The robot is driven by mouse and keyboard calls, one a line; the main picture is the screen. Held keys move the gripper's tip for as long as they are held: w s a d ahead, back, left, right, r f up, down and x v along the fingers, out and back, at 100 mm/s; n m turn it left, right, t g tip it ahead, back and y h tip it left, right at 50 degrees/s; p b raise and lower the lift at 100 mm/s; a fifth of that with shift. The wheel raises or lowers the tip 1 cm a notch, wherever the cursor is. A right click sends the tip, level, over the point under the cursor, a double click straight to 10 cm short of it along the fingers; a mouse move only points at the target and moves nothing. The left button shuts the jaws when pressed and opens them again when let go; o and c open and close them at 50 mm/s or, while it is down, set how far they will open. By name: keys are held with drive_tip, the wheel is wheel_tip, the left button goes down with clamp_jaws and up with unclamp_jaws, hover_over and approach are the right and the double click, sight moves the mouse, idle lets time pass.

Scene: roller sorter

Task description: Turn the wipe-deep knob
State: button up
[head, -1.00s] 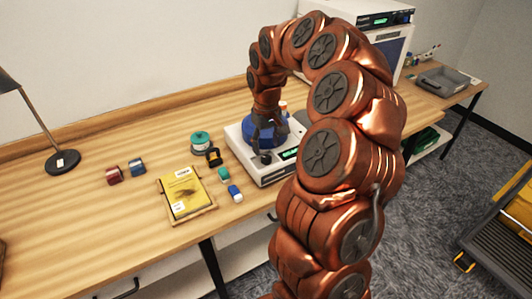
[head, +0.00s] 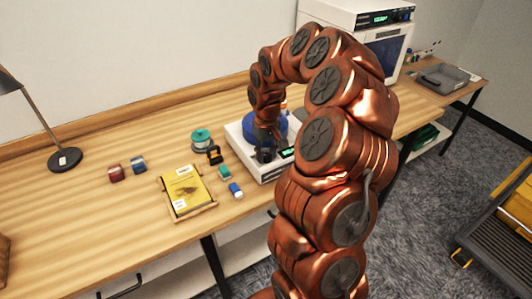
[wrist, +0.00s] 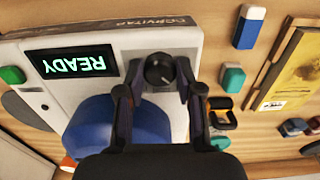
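A white bench device (wrist: 75,100) has a lit display (wrist: 74,64) reading READY, upside down in the wrist view, and a blue round part (wrist: 115,132). A dark round knob (wrist: 159,70) with a light pointer line sits on its front panel beside the display. I cannot read any label on the knob. My gripper (wrist: 157,78) is open, its fingers on either side of the knob with gaps showing. In the head view my gripper (head: 265,154) is low over the front of the device (head: 246,151) and hides the knob.
A lamp (head: 64,158) stands far left. The front left tabletop is clear.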

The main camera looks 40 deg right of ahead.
clamp_jaws()
drive_tip(key=shift+f+b, duration=0.15)
drive_tip(key=shift+b, duration=0.3)
drive_tip(key=m+b, duration=0.1)
drive_tip(key=b, duration=0.2)
drive_tip(key=shift+f+m, duration=0.2)
drive_tip(key=shift+m, duration=0.2)
drive_tip(key=m+b, duration=0.2)
drive_tip(key=b, duration=0.1)
drive_tip(key=shift+b, duration=0.4)
drive_tip(key=m+b, duration=0.2)
drive_tip(key=b, duration=0.1)
drive_tip(key=shift+m, duration=0.3)
drive_tip(key=shift+r+m+b, duration=0.25)
drive_tip(key=shift+m+b, duration=0.85)
drive_tip(key=shift+b, duration=0.05)
drive_tip(key=shift+r, duration=0.1)
